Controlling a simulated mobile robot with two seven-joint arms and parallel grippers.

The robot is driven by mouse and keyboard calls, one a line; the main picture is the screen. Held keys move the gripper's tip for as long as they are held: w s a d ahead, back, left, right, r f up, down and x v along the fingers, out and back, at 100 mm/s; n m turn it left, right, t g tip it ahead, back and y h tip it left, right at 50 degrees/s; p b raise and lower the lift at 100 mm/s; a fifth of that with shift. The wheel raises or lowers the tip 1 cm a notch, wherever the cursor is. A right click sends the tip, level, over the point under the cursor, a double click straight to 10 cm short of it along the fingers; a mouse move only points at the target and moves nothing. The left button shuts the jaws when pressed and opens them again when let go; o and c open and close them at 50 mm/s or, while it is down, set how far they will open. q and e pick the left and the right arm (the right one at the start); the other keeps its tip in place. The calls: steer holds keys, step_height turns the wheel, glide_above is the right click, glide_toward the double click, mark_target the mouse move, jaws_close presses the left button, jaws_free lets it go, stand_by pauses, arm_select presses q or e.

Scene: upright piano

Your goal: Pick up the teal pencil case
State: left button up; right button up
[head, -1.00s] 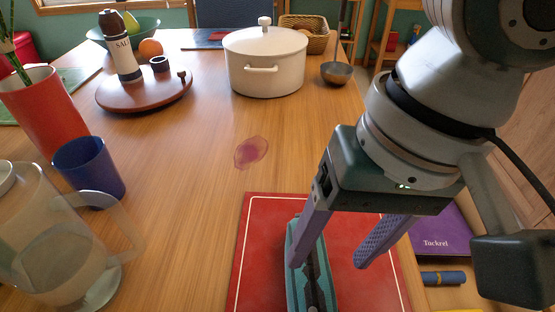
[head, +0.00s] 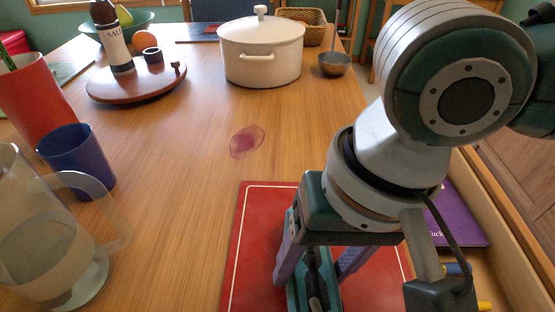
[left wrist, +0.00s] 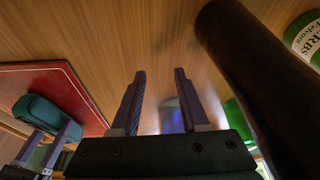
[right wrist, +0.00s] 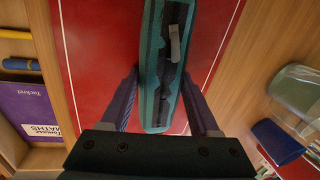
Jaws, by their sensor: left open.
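The teal pencil case (head: 323,292), with a dark zip strip along its top, lies on the red mat (head: 252,245). My right gripper (head: 316,268) is pointed down over it, partly hiding it in the head view. In the right wrist view, the open fingers of my right gripper (right wrist: 160,80) stand on either side of the pencil case (right wrist: 158,98), not visibly closed on it. The case (left wrist: 45,113) also shows at the left of the left wrist view. My left gripper (left wrist: 160,85) is open and empty above the wooden table.
A glass pitcher (head: 45,250), blue cup (head: 77,165) and red vase (head: 38,105) stand at the left. A white pot (head: 260,55) and wooden turntable (head: 135,85) are farther back. A tray with a purple book (head: 458,215) lies at the right.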

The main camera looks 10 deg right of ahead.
jaws_close()
steer(key=shift+r, duration=0.15)
